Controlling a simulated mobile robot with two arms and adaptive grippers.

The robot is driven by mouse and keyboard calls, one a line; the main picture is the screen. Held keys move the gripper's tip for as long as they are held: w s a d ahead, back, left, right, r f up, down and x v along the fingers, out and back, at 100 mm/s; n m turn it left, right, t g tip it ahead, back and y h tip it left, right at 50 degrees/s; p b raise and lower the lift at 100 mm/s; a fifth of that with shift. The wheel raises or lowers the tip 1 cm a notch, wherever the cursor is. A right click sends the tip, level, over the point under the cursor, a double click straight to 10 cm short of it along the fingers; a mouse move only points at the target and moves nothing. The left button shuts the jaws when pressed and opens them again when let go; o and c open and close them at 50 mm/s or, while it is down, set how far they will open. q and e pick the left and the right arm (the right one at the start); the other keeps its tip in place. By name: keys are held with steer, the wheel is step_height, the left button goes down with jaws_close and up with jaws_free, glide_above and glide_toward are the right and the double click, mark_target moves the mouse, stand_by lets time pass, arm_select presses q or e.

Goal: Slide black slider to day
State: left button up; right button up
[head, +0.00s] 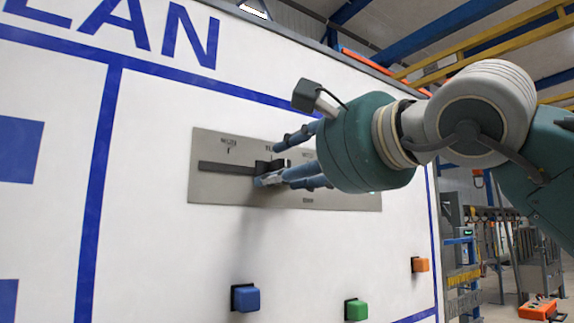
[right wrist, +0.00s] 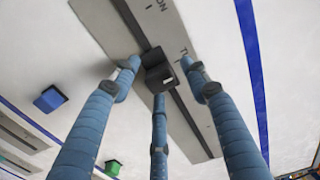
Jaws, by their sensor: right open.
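The black slider (head: 264,166) sits in a dark horizontal slot near the middle of a grey metal plate (head: 215,188) on the white wall panel. Small labels stand along the plate's upper edge, too small to read surely. My right gripper (head: 271,163), with blue fingers, is at the slider. In the right wrist view the slider (right wrist: 157,71) lies between the open fingertips of my right gripper (right wrist: 160,74), two fingers on one side and one on the other. I cannot tell whether they touch it. My left gripper is not in view.
Below the plate are a blue button (head: 246,299), a green button (head: 356,309) and an orange button (head: 420,265). The white panel (head: 150,200) has blue lines and lettering. Racks and an orange box (head: 538,311) stand beyond its right edge.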

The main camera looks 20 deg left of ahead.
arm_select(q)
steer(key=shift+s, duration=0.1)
arm_select(e)
steer(key=shift+f, duration=0.1)
jaws_close()
arm_select(q)
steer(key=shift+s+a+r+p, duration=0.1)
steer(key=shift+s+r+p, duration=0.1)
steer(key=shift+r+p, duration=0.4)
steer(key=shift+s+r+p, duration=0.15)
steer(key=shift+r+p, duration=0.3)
steer(key=shift+p, duration=0.1)
arm_select(e)
steer(key=w+d, duration=0.4)
steer(key=w, duration=0.2)
steer(key=shift+d+f, duration=0.15)
steer(key=shift+d, duration=0.1)
steer(key=shift+c, duration=1.2)
jaws_free()
steer(key=shift+o, duration=1.2)
steer(key=shift+w+d, duration=0.1)
steer(key=shift+d, duration=0.05)
